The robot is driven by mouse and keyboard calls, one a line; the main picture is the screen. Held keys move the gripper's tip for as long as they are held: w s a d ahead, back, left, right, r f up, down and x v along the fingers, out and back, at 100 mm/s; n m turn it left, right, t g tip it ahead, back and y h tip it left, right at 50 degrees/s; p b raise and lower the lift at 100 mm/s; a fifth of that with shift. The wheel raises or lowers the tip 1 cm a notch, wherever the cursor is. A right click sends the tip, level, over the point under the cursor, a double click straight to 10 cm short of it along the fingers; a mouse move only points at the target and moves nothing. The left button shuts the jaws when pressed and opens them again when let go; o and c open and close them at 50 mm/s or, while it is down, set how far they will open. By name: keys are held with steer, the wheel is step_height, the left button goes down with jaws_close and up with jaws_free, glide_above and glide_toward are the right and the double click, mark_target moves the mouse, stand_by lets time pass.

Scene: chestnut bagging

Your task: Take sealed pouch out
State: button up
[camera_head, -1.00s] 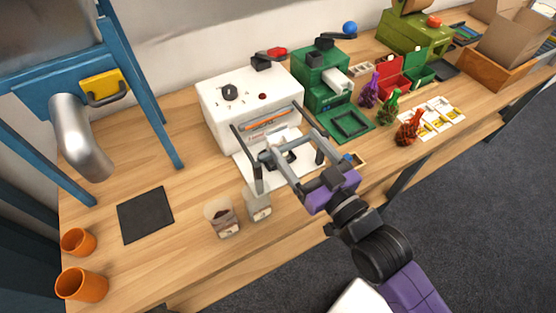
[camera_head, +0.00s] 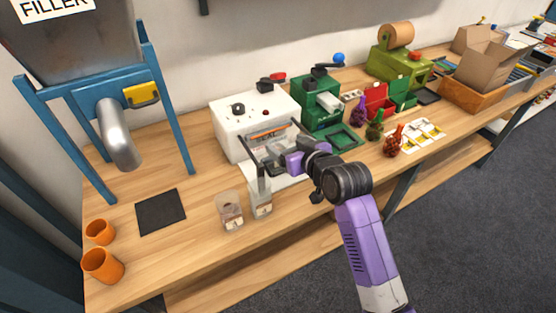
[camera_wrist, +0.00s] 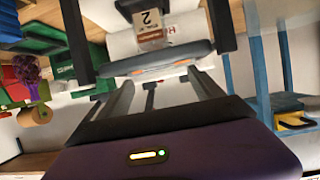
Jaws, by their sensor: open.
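The white sealing machine (camera_head: 229,120) stands on the bench, with an orange strip in its front slot. My gripper (camera_head: 268,148) is open in front of that slot, over a white plate (camera_head: 289,176). In the wrist view, a small pouch-like item (camera_wrist: 151,38) with a white label marked "2" and a brown part shows between my two dark fingers. A grey bar (camera_wrist: 155,60) crosses just below it. The fingers stand apart on either side of it, and I see no grip on it. In the head view my gripper mostly hides this item.
Orange cups (camera_head: 102,265) and a dark mat (camera_head: 160,211) are at left, below the filler spout (camera_head: 119,138). A green machine (camera_head: 316,91) and colored net bags (camera_head: 394,140) are at right.

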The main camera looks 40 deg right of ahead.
mark_target(278, 138)
steer(key=shift+p+x, duration=0.45)
steer(key=shift+x, duration=3)
steer(key=shift+d, duration=0.1)
steer(key=shift+r, duration=0.1)
jaws_close()
